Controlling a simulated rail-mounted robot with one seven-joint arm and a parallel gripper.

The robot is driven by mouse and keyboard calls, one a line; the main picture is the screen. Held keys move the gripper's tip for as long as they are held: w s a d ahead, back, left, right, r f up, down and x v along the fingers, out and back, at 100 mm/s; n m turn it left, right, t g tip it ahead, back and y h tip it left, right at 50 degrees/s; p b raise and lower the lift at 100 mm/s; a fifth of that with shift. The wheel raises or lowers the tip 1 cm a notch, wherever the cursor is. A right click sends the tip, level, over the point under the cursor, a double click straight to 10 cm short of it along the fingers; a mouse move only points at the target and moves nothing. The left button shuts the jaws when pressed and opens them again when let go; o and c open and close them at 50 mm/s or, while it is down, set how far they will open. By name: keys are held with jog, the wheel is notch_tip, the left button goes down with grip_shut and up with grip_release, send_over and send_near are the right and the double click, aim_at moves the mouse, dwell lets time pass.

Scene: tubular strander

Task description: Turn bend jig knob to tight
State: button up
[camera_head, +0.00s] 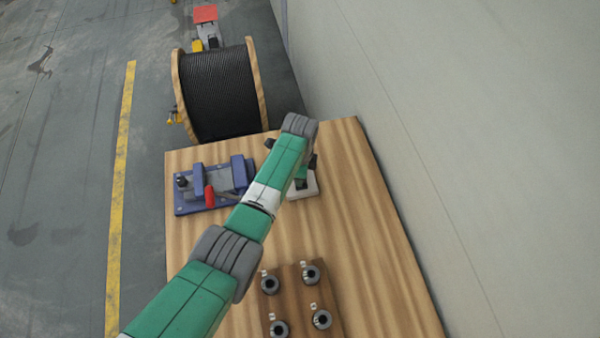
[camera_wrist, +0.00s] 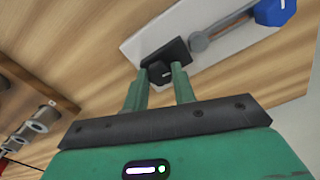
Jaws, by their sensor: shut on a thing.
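The bend jig is a pale plate (camera_wrist: 215,18) on the wooden bench, with a black knob (camera_wrist: 172,50) that bears a small white mark. In the wrist view my gripper (camera_wrist: 160,70) has its two green fingers closed on the knob from either side. A grey arm on the plate runs to a blue block (camera_wrist: 275,11). In the head view only part of the pale plate (camera_head: 311,187) shows, beside my wrist; my arm hides the knob and the fingers there.
On the wooden bench (camera_head: 360,230), a blue fixture with a red handle (camera_head: 210,196) sits left of my arm. A brown board (camera_head: 296,300) with several grey ring parts lies nearer. A cable reel (camera_head: 220,92) stands beyond the bench, and a wall (camera_head: 450,120) runs along the right.

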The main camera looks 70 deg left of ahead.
jog(key=shift+m, duration=0.6)
jog(key=o, duration=1)
notch_tip(320, 180, up, 8)
jog(key=shift+f+p, duration=0.1)
jog(key=shift+p, duration=0.65)
